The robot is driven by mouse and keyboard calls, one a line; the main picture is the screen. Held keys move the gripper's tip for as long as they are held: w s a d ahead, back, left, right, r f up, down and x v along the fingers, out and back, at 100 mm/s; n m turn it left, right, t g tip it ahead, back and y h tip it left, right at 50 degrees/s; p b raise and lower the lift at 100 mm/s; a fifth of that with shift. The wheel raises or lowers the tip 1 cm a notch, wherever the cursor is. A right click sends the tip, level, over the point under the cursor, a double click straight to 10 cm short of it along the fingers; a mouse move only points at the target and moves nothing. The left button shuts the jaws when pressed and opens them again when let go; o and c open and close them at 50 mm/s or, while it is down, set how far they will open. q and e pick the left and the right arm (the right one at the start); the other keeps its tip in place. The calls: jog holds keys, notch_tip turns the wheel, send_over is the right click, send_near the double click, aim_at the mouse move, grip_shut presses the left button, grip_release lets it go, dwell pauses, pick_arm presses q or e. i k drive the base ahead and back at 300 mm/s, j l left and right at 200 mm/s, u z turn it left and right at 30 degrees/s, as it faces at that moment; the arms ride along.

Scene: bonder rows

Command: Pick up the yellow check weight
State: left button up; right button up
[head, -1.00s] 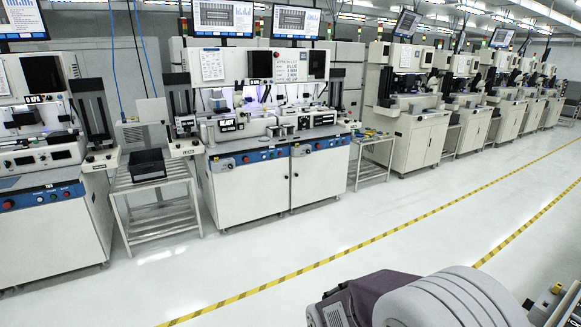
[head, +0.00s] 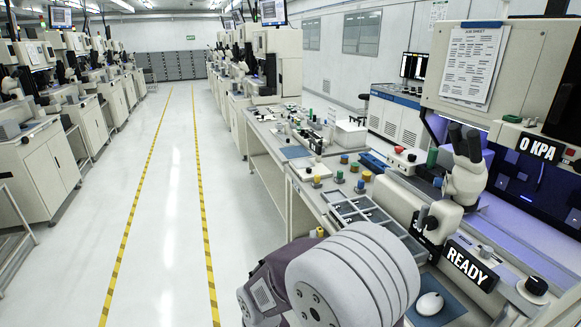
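Several small knobbed pieces with coloured bodies stand on the light worktop (head: 305,172) right of centre in the head view. One yellowish piece (head: 317,181) stands near the worktop's front edge. Orange-yellow pieces (head: 354,167) and a greenish one (head: 340,177) stand to its right. They are too small to tell for certain which is the yellow check weight. Neither of my grippers shows. A bulky grey and dark part of my own body fills the bottom middle and hides part of the bench front.
A grey compartment tray (head: 347,208) lies on the near bench, left of a white microscope (head: 466,172). A READY sign (head: 470,264) and a white mouse (head: 430,303) are close by. The aisle floor (head: 165,230) between the yellow-black lines is clear.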

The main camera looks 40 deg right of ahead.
aim_at(317, 183)
jog(key=i+l+z, duration=0.1)
jog(key=i+z, duration=0.2)
jog(key=i, duration=0.6)
jog(key=i+j+z, duration=0.1)
jog(key=i+z, duration=0.2)
jog(key=i, duration=0.55)
jog(key=i+l+z, duration=0.1)
jog(key=i+z, duration=0.6)
jog(key=z, duration=0.2)
jog(key=i+j+z, duration=0.25)
jog(key=z, duration=0.2)
jog(key=i+j+z, duration=0.3)
jog(key=z, duration=0.15)
jog(key=i+j+z, duration=0.65)
jog(key=i+l, duration=0.05)
jog(key=l, duration=0.05)
